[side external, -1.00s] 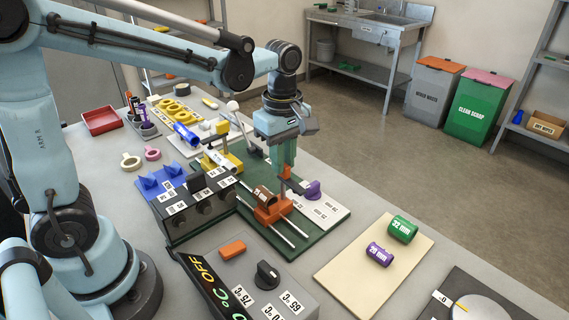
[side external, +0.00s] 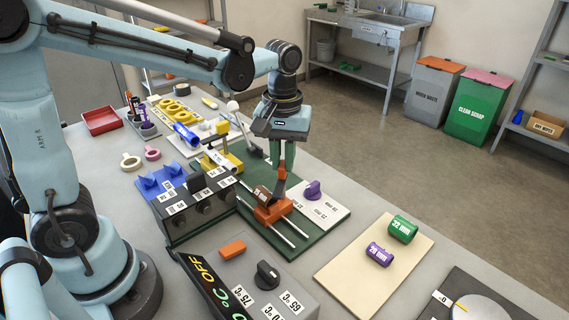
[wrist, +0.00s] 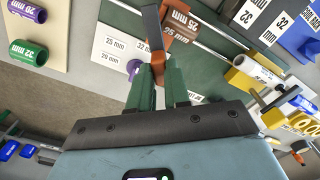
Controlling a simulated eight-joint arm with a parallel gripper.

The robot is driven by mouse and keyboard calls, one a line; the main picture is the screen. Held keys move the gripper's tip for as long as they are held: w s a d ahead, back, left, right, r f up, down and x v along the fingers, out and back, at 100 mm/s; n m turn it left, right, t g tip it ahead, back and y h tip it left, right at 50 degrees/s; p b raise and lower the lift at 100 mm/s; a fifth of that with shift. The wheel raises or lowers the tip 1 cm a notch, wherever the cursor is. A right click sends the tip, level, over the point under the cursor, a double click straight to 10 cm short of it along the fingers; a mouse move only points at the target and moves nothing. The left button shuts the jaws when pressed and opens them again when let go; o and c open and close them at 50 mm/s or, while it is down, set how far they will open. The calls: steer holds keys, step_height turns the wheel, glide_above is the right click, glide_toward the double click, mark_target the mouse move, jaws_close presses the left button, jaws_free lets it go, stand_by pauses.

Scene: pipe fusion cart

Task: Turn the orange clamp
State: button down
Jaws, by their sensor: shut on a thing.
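The orange clamp (side external: 268,213) sits on twin rails on the green base, around a brown pipe piece (side external: 262,193) marked "25 mm". Its lever (side external: 281,178) stands up from the clamp. My gripper (side external: 280,155), with green fingers, is above the clamp and shut on the upper part of the lever. In the wrist view the orange lever (wrist: 154,38) rises between the two fingertips (wrist: 160,75), and the clamp body (wrist: 180,25) shows beyond it. The exact finger contact is partly hidden in the side view.
A purple piece (side external: 312,190) stands on a white size-labelled board right of the clamp. A yellow clamp (side external: 222,160) is behind left. Green (side external: 402,229) and purple (side external: 379,254) couplings lie on a tan board.

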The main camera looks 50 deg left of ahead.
mark_target(283, 164)
steer(key=m, duration=0.3)
steer(key=shift+m, duration=2.2)
steer(key=c, duration=1.1)
jaws_free()
step_height(283, 164, up, 12)
steer(key=shift+r, duration=0.1)
